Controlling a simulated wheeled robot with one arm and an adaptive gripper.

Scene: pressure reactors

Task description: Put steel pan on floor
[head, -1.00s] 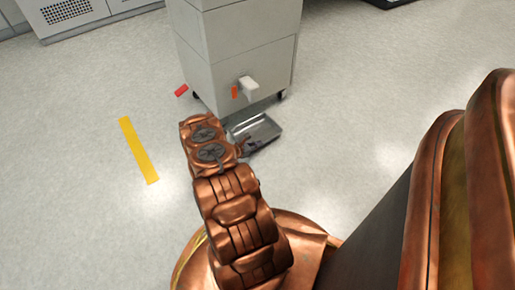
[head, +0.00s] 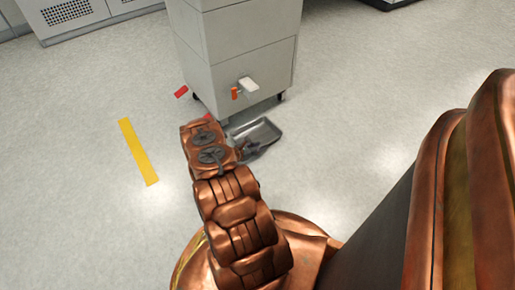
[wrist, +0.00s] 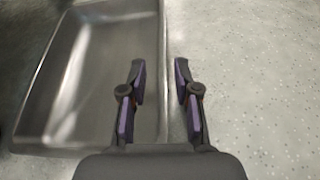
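The steel pan (head: 262,131) is a shallow grey rectangular tray at the foot of the grey cabinet. It appears flat and low, at or near the floor; I cannot tell if its base touches. In the wrist view the pan (wrist: 95,75) fills the left side. My gripper (wrist: 160,75) has its two fingers apart, one on each side of the pan's right wall, with a gap showing between them. In the head view my gripper (head: 246,150) is small and dark at the pan's near left edge, partly hidden by my arm.
The grey cabinet (head: 240,50) on casters stands just behind the pan, with a white bracket (head: 249,85) and an orange piece (head: 235,93) on its front. A yellow floor strip (head: 138,152) lies left. Open floor (head: 345,120) lies right of the pan.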

